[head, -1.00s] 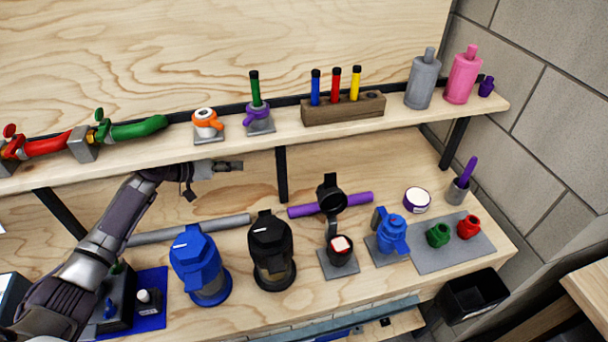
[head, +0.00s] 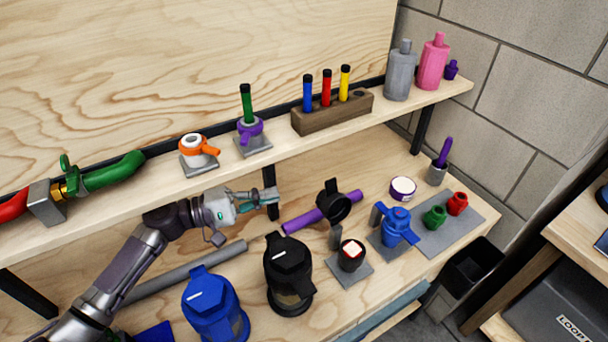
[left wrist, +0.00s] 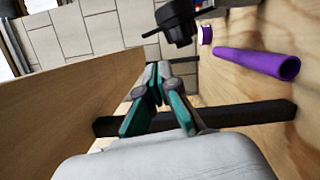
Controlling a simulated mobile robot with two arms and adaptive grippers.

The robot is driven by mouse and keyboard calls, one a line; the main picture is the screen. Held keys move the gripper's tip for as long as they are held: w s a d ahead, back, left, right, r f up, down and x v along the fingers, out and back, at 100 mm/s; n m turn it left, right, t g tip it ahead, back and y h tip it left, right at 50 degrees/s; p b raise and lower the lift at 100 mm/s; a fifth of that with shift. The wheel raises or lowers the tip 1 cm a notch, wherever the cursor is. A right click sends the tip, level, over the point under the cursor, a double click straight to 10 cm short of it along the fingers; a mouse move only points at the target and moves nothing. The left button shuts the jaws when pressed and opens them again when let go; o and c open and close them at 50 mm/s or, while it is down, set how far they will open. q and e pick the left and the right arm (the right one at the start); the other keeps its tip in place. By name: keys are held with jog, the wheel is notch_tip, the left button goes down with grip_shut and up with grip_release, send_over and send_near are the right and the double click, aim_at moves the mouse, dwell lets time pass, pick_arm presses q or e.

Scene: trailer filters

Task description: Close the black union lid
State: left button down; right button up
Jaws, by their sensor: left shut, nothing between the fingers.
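The black union stands on a small grey plate on the lower bench in the head view. Its round lid (head: 333,201) is swung up and open, tilted above the body (head: 351,254), which shows a white and red top. The lid also shows in the left wrist view (left wrist: 178,22), ahead of the fingers and a little right. My left gripper (head: 274,198) is shut and empty, under the upper shelf and left of the lid, apart from it. Its teal fingertips (left wrist: 158,80) meet in the left wrist view. My right gripper is not in view.
A purple tube (head: 305,219) lies behind the union. A black canister (head: 288,275) stands left of it and a blue-handled union (head: 397,228) right of it. A dark shelf bracket (head: 270,192) and the upper shelf (head: 200,177) are close to my left gripper.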

aim_at(327, 183)
pick_arm(q)
jog(key=w+d+r+n+p, duration=0.1)
jog(key=w+d+p, duration=0.1)
jog(key=d, duration=0.7)
jog(key=shift+w+d+r, duration=0.25)
jog(key=shift+w+d, duration=0.1)
jog(key=shift+w, duration=0.2)
jog(key=shift+s+d+r+m, duration=0.2)
jog(key=shift+s+m, duration=0.15)
jog(key=shift+m, duration=0.05)
jog(key=shift+s+d+r+m, duration=0.15)
jog(key=shift+s+d+m, duration=0.05)
jog(key=shift+s+m, duration=0.2)
jog(key=shift+w, duration=0.1)
jog(key=shift+a, duration=0.1)
jog(key=v, duration=1.2)
